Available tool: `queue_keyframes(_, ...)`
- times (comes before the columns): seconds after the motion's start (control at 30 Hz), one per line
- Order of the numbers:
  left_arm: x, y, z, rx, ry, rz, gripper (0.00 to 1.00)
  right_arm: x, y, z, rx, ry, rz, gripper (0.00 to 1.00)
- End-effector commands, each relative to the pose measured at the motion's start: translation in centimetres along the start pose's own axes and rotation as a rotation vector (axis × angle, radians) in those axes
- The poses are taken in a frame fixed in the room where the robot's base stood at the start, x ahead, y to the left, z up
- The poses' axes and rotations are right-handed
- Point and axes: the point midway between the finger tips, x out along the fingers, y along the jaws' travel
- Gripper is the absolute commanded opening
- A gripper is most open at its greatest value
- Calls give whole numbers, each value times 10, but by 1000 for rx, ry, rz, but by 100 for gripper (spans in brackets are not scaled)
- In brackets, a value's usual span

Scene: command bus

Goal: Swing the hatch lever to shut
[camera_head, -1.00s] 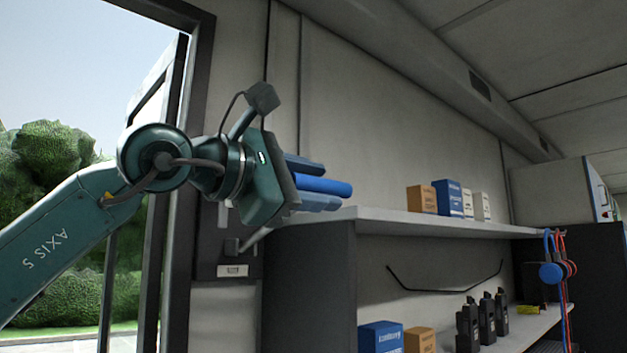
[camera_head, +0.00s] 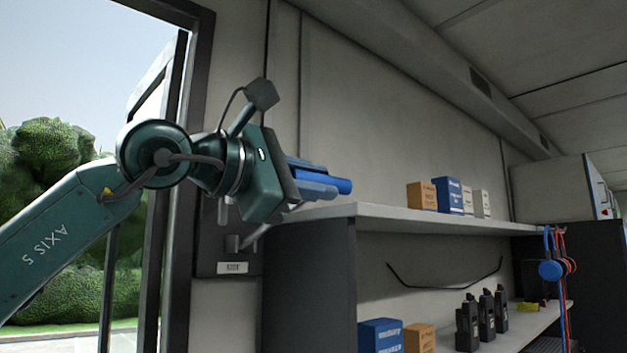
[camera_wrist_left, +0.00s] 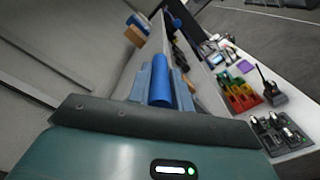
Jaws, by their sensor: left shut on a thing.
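The hatch lever has a blue grip (camera_head: 340,185) and a grey rod (camera_head: 255,236). The rod slants up to the right from a pivot block on a dark wall plate (camera_head: 212,255), beside the doorway. My left gripper (camera_head: 318,183) is shut on the blue grip, whose end sticks out past the fingertips. In the left wrist view the blue grip (camera_wrist_left: 160,85) lies between the two grey-blue fingers. My gripper body hides the middle of the lever. My right gripper is in neither view.
A shelf unit (camera_head: 310,270) stands just right of the lever, its upper board (camera_head: 400,214) close below my fingers. It carries boxes (camera_head: 448,196) and several radios (camera_head: 487,318). A headset (camera_head: 552,270) hangs at its far end. An open doorway frame (camera_head: 185,150) is at left.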

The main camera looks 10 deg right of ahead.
Motion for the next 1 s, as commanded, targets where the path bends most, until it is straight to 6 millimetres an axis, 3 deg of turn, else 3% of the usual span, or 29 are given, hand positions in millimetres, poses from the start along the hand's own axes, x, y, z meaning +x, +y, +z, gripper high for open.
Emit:
queue_keyframes(0.17,-1,14,4,-45,-1,3,0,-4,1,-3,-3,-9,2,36)
queue_keyframes(0.47,0,58,8,-238,-2,3,0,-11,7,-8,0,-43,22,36)
queue_keyframes(0.7,0,95,1,-418,-3,5,0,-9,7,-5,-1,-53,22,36)
queue_keyframes(1.0,0,126,-9,-565,-3,4,0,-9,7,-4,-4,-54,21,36)
